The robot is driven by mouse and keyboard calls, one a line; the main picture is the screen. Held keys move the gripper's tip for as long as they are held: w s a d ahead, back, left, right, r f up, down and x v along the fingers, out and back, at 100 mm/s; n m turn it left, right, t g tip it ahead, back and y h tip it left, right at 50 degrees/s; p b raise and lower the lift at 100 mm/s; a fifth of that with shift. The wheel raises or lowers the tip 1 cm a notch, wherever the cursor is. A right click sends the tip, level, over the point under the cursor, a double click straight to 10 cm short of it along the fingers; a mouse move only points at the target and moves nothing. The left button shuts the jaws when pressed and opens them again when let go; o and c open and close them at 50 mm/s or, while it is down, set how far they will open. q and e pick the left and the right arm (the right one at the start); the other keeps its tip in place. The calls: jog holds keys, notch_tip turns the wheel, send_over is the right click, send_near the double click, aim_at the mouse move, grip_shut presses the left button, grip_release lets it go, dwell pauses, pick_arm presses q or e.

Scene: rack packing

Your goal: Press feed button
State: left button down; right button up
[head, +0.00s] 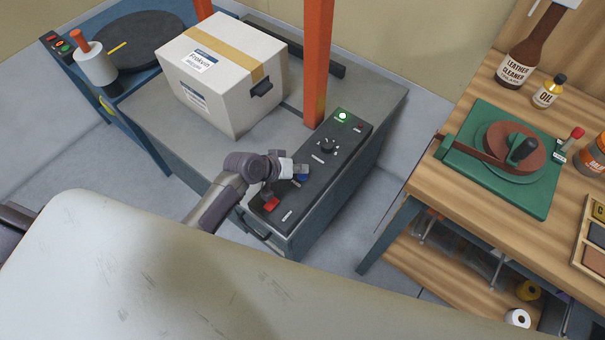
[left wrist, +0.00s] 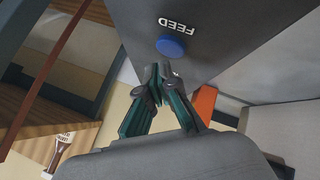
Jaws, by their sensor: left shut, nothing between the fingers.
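The blue feed button (left wrist: 171,47) sits on the dark control panel (left wrist: 220,22), beside the word FEED, in the left wrist view. In the head view the black control panel (head: 337,152) lies along the right edge of the grey machine top, and a bit of the blue button (head: 302,178) shows by the fingertips. My left gripper (head: 300,169) is shut and empty over the panel. In the left wrist view its fingertips (left wrist: 159,70) are together just below the button; I cannot tell whether they touch it. My right gripper is not in view.
A red button (head: 270,204), a dark knob (head: 328,145) and a lit green light (head: 342,116) share the panel. A cardboard box (head: 225,85) stands left of the orange post (head: 318,60). A wooden bench (head: 455,195) with a green tool is at right.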

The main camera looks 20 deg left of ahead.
aim_at(300, 176)
pick_arm(q)
jog(key=shift+f, duration=0.4)
jog(key=shift+f+b, duration=0.45)
dwell(0.5)
dwell(0.3)
jog(key=shift+r+p, duration=0.9)
jog(key=shift+p, duration=0.05)
jog(key=shift+r, duration=0.1)
notch_tip(300, 176, up, 5)
jog(key=p, duration=0.5)
dwell(0.5)
